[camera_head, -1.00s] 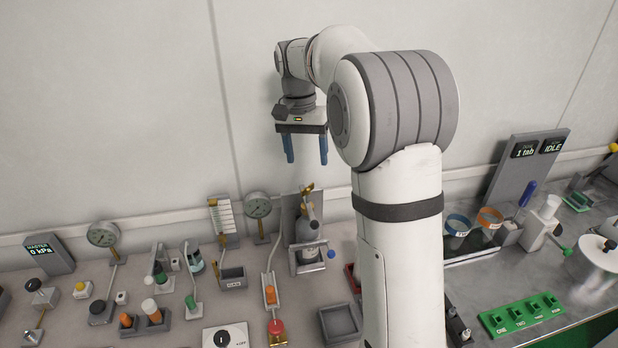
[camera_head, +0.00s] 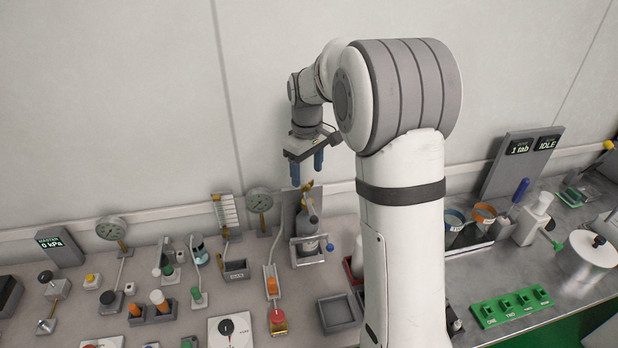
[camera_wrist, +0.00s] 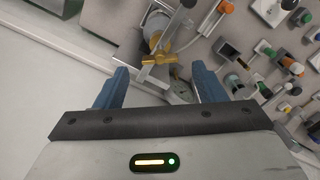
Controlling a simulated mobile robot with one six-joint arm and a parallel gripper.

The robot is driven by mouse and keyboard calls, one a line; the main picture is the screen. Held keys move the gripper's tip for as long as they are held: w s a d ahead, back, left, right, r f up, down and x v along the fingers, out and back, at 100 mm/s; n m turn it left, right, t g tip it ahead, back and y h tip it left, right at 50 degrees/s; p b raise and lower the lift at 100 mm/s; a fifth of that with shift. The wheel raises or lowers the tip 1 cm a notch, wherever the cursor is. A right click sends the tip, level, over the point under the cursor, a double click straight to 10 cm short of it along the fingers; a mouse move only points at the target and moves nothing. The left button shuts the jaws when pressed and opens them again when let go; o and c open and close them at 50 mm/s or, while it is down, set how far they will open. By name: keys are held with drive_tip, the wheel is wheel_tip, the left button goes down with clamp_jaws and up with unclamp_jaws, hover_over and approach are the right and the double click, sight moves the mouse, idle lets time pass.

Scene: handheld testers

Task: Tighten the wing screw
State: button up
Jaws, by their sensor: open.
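A brass-yellow wing screw (camera_wrist: 160,59) sits on a grey bottle-like fixture, seen in the wrist view just beyond the fingertips. In the head view its brass top (camera_head: 308,186) shows above the grey cylinder (camera_head: 308,222), which stands in a bracket against a back plate. My gripper (camera_head: 308,172) is above the fixture, pointing down, with its blue fingers apart and nothing between them. In the wrist view my gripper (camera_wrist: 160,85) has the wing screw ahead of the gap between its fingers, apart from them as far as I can tell.
A round gauge (camera_head: 259,200) stands left of the fixture, beside a ruled white panel (camera_head: 226,212). An orange-handled part (camera_head: 272,287) and an empty grey tray (camera_head: 335,313) lie in front. A wall rises close behind.

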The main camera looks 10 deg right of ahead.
sight(307, 185)
drive_tip(key=shift+f, duration=1.7)
drive_tip(key=shift+c, duration=0.2)
drive_tip(key=c, duration=0.9)
drive_tip(key=shift+d, duration=0.1)
drive_tip(key=shift+c, duration=0.2)
drive_tip(key=shift+m, duration=0.3)
